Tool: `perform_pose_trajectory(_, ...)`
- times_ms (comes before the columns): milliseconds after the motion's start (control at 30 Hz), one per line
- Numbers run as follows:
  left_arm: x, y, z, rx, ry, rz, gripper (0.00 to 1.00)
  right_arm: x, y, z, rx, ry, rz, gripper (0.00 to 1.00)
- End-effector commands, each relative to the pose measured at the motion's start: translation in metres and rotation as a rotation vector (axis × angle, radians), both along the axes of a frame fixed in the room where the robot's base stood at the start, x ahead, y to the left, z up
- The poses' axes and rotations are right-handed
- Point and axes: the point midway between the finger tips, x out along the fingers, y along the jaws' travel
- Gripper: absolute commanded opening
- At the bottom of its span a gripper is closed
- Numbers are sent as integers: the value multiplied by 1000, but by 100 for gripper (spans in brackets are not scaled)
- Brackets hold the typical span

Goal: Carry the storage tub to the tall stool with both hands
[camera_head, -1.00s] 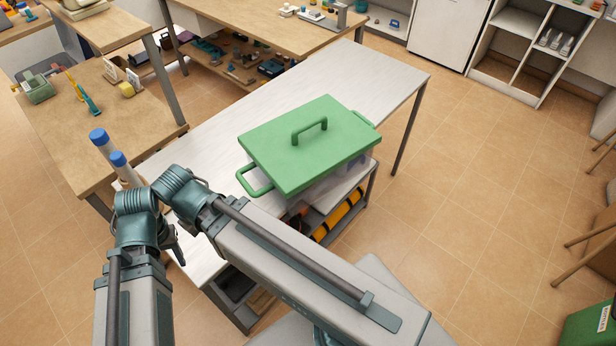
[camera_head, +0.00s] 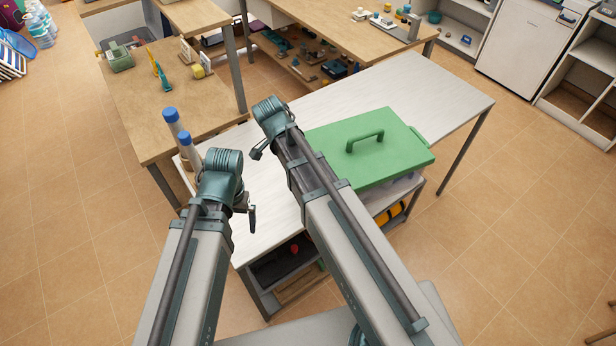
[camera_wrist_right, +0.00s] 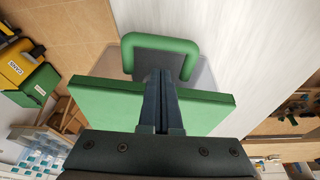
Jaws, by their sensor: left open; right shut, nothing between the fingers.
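The storage tub (camera_head: 395,158) stands on the white-topped table, its green lid and top handle in plain view. One side handle is hidden behind my arm in the head view. The right wrist view shows a green loop handle (camera_wrist_right: 158,40) beyond the near lid edge (camera_wrist_right: 105,100). My right gripper (camera_wrist_right: 161,74) is shut and empty, its fingertips overlapping the handle base in that view; I cannot tell whether they touch. My left gripper (camera_head: 247,212) is open and empty, left of the tub and apart from it. I cannot identify the tall stool for sure.
The white table (camera_head: 440,90) is bare beyond the tub. Open tiled floor (camera_head: 510,230) lies right of the table.

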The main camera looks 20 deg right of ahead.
Motion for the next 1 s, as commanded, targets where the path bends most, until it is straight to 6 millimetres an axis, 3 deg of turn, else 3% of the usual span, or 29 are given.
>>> perform_pose_trajectory(467, 0, 0, -7, 0, 0, 0, 100, 5, -6, -7, -4, -23, -73, 0)
perform_pose_trajectory(1000, 0, 0, -73, 0, 0, 0, 100, 7, -24, -73, -4, -22, -72, 0)
